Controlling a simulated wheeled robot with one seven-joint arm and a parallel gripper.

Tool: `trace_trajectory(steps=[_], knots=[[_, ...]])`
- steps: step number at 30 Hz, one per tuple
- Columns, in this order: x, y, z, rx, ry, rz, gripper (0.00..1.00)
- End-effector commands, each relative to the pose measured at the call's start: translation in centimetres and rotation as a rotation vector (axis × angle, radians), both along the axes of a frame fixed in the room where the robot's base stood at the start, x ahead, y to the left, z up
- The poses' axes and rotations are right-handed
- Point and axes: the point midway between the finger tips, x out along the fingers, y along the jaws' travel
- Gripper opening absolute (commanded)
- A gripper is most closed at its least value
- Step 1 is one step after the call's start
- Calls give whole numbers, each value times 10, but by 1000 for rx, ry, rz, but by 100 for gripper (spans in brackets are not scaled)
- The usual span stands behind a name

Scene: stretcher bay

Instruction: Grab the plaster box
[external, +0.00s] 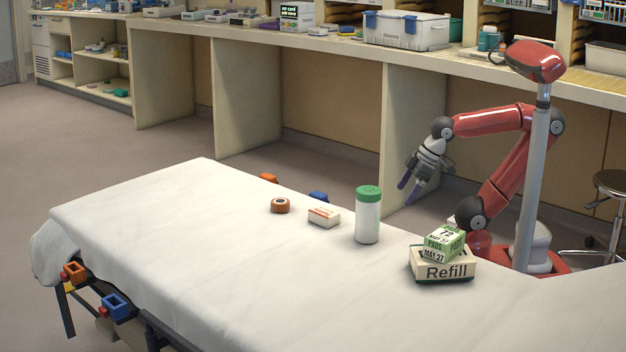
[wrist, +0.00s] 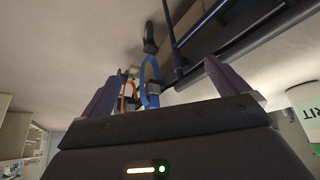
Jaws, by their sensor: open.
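A small white box with an orange band (external: 324,215) lies on the white-sheeted stretcher (external: 190,235), between an orange tape roll and a green-lidded bottle. It looks like the plaster box, but its lettering is too small to read. My gripper (external: 410,188) is open and empty, beyond the stretcher's far edge and to the right of the box. Its fingers point downward. In the wrist view the two dark fingers (wrist: 170,88) stand wide apart with nothing held between them. I cannot make out the small box in that view.
The green-lidded bottle (external: 368,216) stands upright right of the small box. Further right, a green pads box (external: 444,243) sits on a Refill box (external: 443,266). The tape roll (external: 280,205) lies left. The stretcher's left part is bare. A stool (external: 610,185) stands at right.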

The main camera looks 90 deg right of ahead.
Motion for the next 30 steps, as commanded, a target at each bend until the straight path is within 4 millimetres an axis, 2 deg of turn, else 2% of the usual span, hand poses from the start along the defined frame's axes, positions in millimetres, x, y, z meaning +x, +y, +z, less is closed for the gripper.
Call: trace_trajectory(steps=[8,9,16,20,23,26,30], knots=[[0,0,0,0,0,0,99],[0,0,0,0,0,0,94],[0,0,0,0,0,0,94],[10,4,9,-4,6,27,94],[35,16,28,-17,22,97,94],[74,38,52,-31,44,213,94],[135,80,79,-46,73,403,94]])
